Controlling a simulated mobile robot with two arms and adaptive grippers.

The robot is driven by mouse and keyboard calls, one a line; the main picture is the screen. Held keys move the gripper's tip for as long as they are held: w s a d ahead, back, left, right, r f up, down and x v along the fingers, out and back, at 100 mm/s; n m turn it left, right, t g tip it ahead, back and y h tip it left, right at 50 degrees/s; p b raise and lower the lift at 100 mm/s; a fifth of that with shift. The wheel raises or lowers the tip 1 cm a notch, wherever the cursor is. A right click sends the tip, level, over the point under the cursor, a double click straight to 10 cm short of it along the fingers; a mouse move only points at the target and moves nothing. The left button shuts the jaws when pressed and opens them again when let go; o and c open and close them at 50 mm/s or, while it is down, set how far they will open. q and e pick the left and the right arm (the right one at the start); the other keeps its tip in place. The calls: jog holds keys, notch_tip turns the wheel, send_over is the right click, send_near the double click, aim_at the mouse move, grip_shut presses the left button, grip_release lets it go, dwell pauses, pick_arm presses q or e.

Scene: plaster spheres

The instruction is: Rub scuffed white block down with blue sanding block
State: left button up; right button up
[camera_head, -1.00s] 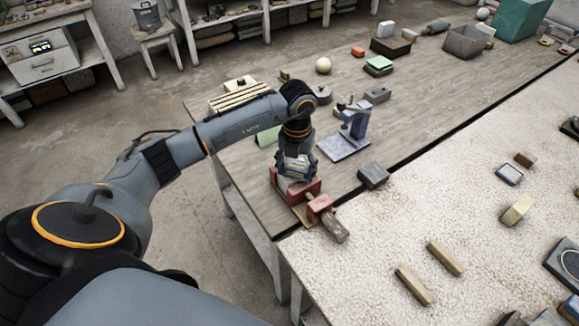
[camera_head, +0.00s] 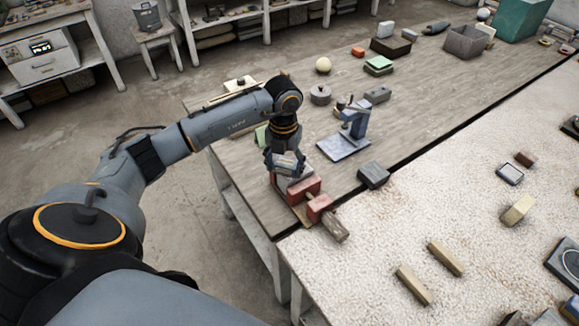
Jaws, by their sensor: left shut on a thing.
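My left gripper (camera_head: 285,168) points down over the red vise (camera_head: 305,190) at the near left corner of the wooden bench. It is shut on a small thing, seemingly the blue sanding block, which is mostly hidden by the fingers. A pale piece, probably the scuffed white block (camera_head: 287,181), shows just under the gripper, beside the red jaw. I cannot tell whether the held piece touches it. My right gripper is not in view.
A blue-grey stand (camera_head: 352,135) and a dark grey block (camera_head: 373,175) are right of the vise. A grey lidded pot (camera_head: 320,95) and a cream ball (camera_head: 323,65) stand farther back. The speckled surface (camera_head: 400,230) at right has clear room between scattered blocks.

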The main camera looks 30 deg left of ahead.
pick_arm(q)
jog(key=shift+s+a, duration=0.2)
jog(key=shift+a, duration=0.35)
jog(key=shift+f, duration=0.1)
jog(key=shift+w+d+r+p, duration=0.25)
jog(key=shift+d+r+p, duration=0.1)
jog(key=shift+d+r, duration=0.25)
jog(key=shift+w+d+r, duration=0.1)
jog(key=shift+d+r, duration=0.05)
jog(key=shift+d, duration=0.3)
jog(key=shift+r+p, duration=0.95)
jog(key=shift+r, duration=0.35)
